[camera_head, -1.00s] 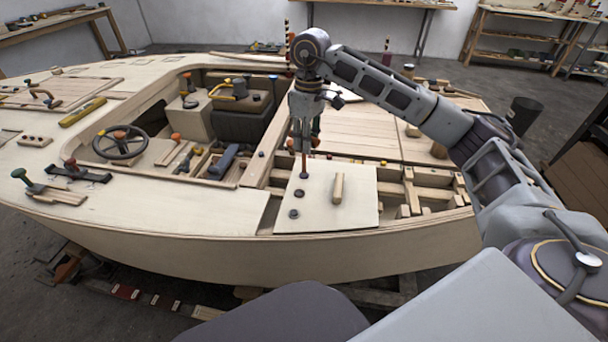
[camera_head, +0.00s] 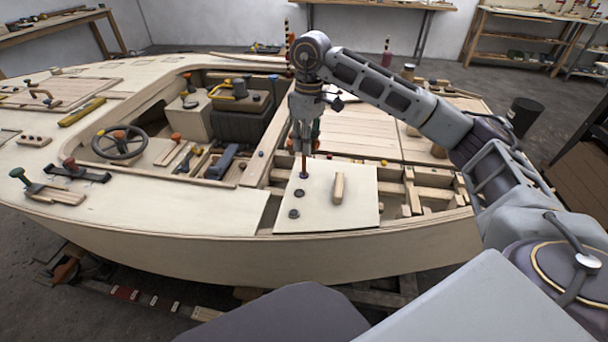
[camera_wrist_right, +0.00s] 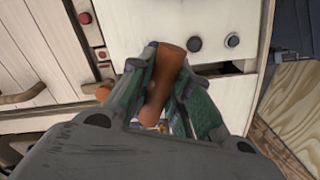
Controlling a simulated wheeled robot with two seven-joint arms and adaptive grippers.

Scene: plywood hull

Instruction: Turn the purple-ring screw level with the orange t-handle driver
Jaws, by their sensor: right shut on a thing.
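My right gripper (camera_head: 305,145) is shut on the orange t-handle driver, over the pale panel (camera_head: 350,214) on the boat's near side. The driver's thin reddish shaft (camera_head: 304,164) points straight down from the fingers. Its lower end meets the screw with the purple-looking ring (camera_head: 303,175), the farthest of a row of three. In the right wrist view the orange driver handle (camera_wrist_right: 163,88) sits between the green finger pads and hides the screw under it. I cannot tell whether the tip is seated or how high the screw stands. My left gripper is out of view.
Two other dark round screws (camera_head: 294,213) lie nearer me on the panel; they also show in the right wrist view (camera_wrist_right: 232,40). Open slatted framing (camera_head: 425,192) lies right of the panel.

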